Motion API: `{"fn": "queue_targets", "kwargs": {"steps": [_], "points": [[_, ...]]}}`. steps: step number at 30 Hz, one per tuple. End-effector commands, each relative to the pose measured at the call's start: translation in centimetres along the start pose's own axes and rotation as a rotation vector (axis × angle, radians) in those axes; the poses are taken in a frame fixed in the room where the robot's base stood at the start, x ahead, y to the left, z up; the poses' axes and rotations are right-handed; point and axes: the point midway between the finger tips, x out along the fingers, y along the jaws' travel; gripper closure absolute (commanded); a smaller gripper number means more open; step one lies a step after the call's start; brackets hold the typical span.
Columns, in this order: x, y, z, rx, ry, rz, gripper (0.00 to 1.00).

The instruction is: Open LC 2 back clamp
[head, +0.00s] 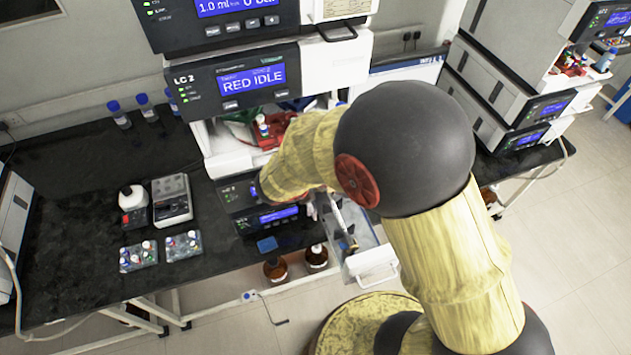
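The LC 2 stack shows in the head view, its "LC 2" panel (250,82) with a lit blue display reading "RED IDLE". Below the panel is an open bay with a red part (275,132) and a small white-and-blue item on it. I cannot tell whether this red part belongs to a clamp. The back clamp cannot be made out. My arm crosses in front of the stack and covers the bay's right side and part of the lower modules.
An open drawer with a white handle (372,262) juts out below the stack. Another stack (515,85) stands right.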

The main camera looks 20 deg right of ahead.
Motion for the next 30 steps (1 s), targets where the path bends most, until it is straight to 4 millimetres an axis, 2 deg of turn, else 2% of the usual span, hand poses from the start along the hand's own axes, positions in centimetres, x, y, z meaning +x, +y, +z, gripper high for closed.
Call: {"fn": "queue_targets", "kwargs": {"steps": [1, 6, 30], "points": [[-0.5, -0.9, 0.1, 0.02, 0.005, 0.038, 1.0], [-0.4, -2.0, 0.0, 0.085, 0.007, 0.185, 1.0], [2.3, -5.1, -1.1, 0.376, 0.005, 0.886, 1.0]]}}
